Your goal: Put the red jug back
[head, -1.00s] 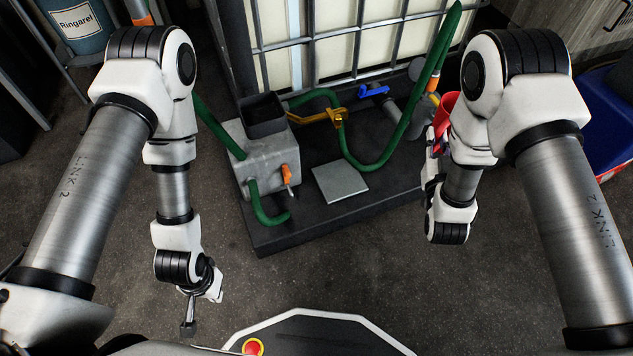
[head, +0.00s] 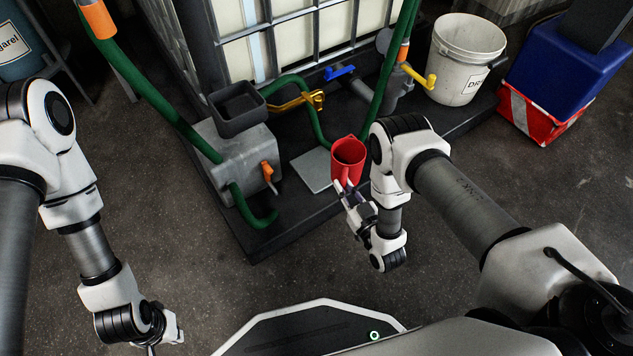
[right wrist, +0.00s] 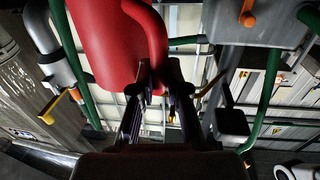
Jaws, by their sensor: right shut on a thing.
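The red jug (head: 347,163) is upright, with its open top facing up, in the head view. It is by the right edge of a flat grey square plate (head: 309,172) on the dark platform; whether it touches the platform or is held above it I cannot tell. My right gripper (head: 352,196) is shut on the jug's handle from the near side. In the right wrist view the jug's body (right wrist: 108,40) and handle (right wrist: 154,38) rise above the fingers. My left gripper (head: 158,345) is low at the left, its fingertips cut off by the frame's bottom edge.
A grey pump box (head: 235,160) with a black tray (head: 237,108), an orange lever and green hoses stands left of the plate. A caged tank (head: 290,45) is behind. A white bucket (head: 462,65) stands at the right rear. The floor before the platform is clear.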

